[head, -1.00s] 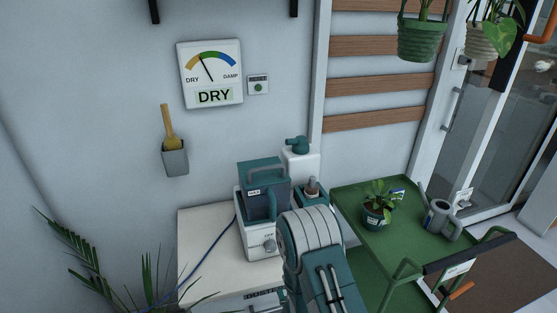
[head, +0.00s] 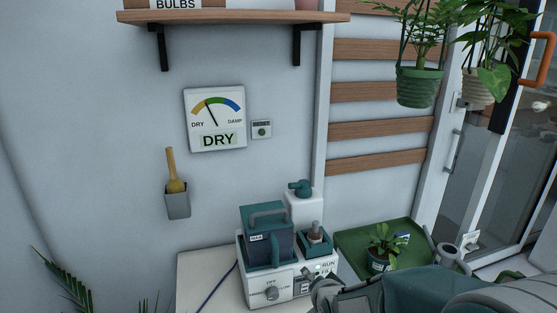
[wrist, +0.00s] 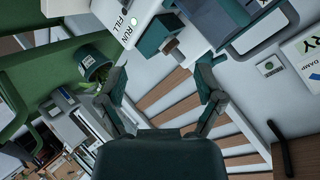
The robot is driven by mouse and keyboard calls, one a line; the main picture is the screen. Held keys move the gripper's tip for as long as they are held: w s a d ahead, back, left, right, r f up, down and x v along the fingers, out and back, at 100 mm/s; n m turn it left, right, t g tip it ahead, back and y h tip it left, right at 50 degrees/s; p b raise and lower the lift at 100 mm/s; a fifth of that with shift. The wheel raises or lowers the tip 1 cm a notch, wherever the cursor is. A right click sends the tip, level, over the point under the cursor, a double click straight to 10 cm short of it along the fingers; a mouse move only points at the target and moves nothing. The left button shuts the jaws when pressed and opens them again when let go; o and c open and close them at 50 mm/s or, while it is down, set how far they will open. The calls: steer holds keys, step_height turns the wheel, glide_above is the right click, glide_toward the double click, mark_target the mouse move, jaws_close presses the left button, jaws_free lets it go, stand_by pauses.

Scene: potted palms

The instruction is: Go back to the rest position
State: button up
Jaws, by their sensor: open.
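My gripper (wrist: 162,72) shows in the wrist view with its two dark fingers spread apart and nothing between them. The slatted wall lies behind the gap, and a small teal holder with a grey-brown plug (wrist: 165,38) shows just beyond the fingertips. In the head view my arm (head: 430,290) lies across the lower right corner, in front of the green cart. I cannot tell the fingers clearly there.
A white machine with a teal tank (head: 268,237) stands on a pale cabinet. A potted plant (head: 383,244) and a watering can (head: 447,254) stand on the green cart (head: 350,243). Hanging pots (head: 420,87) are at upper right. A shelf (head: 235,17) and dry/damp gauge (head: 215,118) are on the wall.

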steer(key=s+d+r+n+g, duration=0.2)
steer(key=s+r, duration=0.1)
steer(key=s, duration=0.5)
steer(key=s+d+r+n+g+h, duration=0.1)
steer(key=s+d+r+n+g, duration=0.1)
steer(key=s, duration=0.6)
steer(key=s+d+r+n+g, duration=0.1)
steer(key=s+d+r+n, duration=0.1)
steer(key=s+r+n, duration=0.2)
steer(key=s+r, duration=0.2)
steer(key=s, duration=0.2)
steer(key=shift+d+g+h, duration=0.3)
steer(key=shift+g, duration=0.1)
